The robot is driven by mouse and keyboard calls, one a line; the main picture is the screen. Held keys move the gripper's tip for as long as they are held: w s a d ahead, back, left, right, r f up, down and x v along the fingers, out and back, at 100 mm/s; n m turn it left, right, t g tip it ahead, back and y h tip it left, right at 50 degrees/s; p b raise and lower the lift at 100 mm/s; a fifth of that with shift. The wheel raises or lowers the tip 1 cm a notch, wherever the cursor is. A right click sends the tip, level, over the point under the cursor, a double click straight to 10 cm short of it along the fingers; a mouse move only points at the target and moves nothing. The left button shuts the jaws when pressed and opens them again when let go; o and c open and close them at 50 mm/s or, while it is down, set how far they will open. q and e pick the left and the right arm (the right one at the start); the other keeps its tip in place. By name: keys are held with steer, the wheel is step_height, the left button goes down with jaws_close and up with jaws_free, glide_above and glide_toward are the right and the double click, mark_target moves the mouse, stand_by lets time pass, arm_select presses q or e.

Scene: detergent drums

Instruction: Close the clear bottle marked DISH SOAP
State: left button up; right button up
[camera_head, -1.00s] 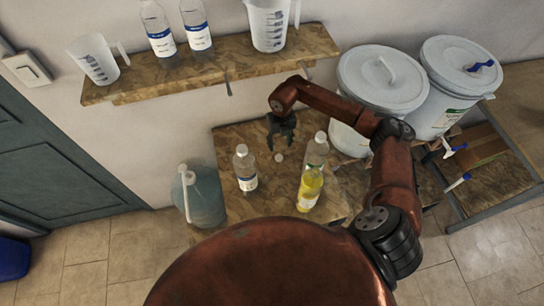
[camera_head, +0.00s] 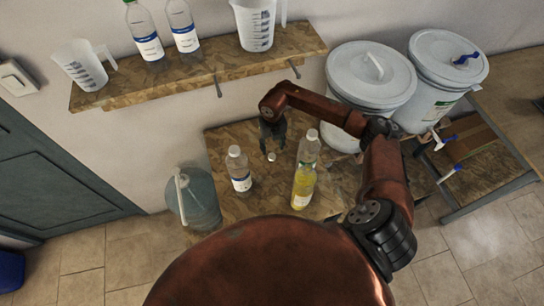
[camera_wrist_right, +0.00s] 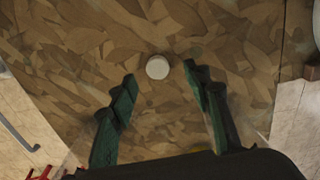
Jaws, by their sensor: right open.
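A small white cap (camera_head: 271,157) lies loose on the wooden table. It also shows in the right wrist view (camera_wrist_right: 157,67), centred just beyond the fingertips. My right gripper (camera_head: 272,146) is open and empty above the cap; its two dark green fingers (camera_wrist_right: 160,74) stand apart either side of it. A clear bottle with a white top and a blue-white label (camera_head: 241,182) stands upright left of the cap. Right of the cap stand a clear bottle (camera_head: 309,147) with a white top and, in front, one with yellow liquid (camera_head: 303,186). No label is readable, so I cannot tell which says DISH SOAP.
Two white lidded drums (camera_head: 372,80) (camera_head: 447,75) stand at the right. A wall shelf (camera_head: 200,75) above holds bottles and measuring jugs.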

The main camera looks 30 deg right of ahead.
mark_target(272, 155)
steer(key=shift+s+a+f+p, duration=0.1)
steer(key=shift+a+f+p, duration=0.1)
steer(key=shift+f, duration=1.15)
steer(key=shift+a+f+p, duration=0.1)
steer(key=shift+f+p, duration=0.05)
steer(key=shift+f, duration=1.15)
steer(key=shift+c, duration=0.4)
steer(key=c, duration=0.7)
